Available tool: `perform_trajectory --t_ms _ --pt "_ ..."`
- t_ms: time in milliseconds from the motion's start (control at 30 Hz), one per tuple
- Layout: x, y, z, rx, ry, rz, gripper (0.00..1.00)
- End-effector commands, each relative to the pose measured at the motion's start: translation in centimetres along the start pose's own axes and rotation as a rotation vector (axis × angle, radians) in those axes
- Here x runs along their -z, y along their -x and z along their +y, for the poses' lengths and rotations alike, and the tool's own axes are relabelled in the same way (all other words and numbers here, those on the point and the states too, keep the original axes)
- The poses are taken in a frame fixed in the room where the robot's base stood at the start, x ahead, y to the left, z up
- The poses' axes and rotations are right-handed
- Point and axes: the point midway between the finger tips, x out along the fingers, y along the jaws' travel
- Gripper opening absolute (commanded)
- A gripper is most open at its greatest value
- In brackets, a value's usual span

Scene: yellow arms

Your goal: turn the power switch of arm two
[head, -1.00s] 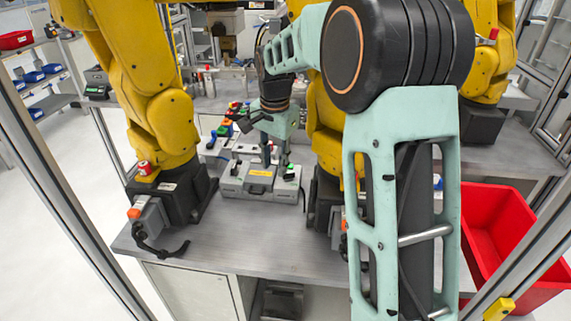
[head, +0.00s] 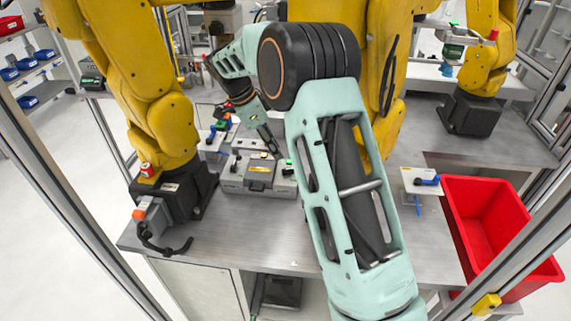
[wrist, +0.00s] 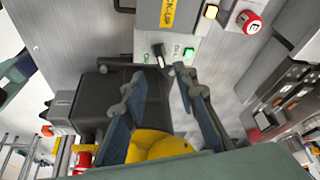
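A grey control box (head: 258,176) stands on the metal table, right of the left yellow arm's dark base. The wrist view shows its panel (wrist: 178,45) with a black rotary switch (wrist: 158,54), white pointer mark and green labels. A green-marked control (wrist: 189,53) is beside it. My gripper (wrist: 157,76) is open and empty. Its dark fingertips lie either side of the switch in the picture, seemingly short of it; contact is not visible. In the head view my gripper (head: 275,148) is tilted down at the box. Which yellow arm is arm two cannot be told.
The left yellow arm (head: 165,125) stands close to the box. A red bin (head: 485,225) stands at the right. Bare table (head: 250,230) lies in front of the box.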

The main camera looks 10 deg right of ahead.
Motion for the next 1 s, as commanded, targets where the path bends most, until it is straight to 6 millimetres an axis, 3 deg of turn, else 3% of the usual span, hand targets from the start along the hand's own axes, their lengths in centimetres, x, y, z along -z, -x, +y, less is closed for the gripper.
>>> perform_trajectory --t_ms 200,433,867,1000 --pt "0.1 -4.3 0.1 -0.004 0.003 0.0 0.27" --pt "0.0 -7.7 0.1 -0.003 0.003 -0.002 0.27" --pt "0.0 -8.7 0.0 0.001 0.002 -0.002 0.27" --pt "0.0 -8.7 0.0 0.001 0.003 -0.001 0.11"
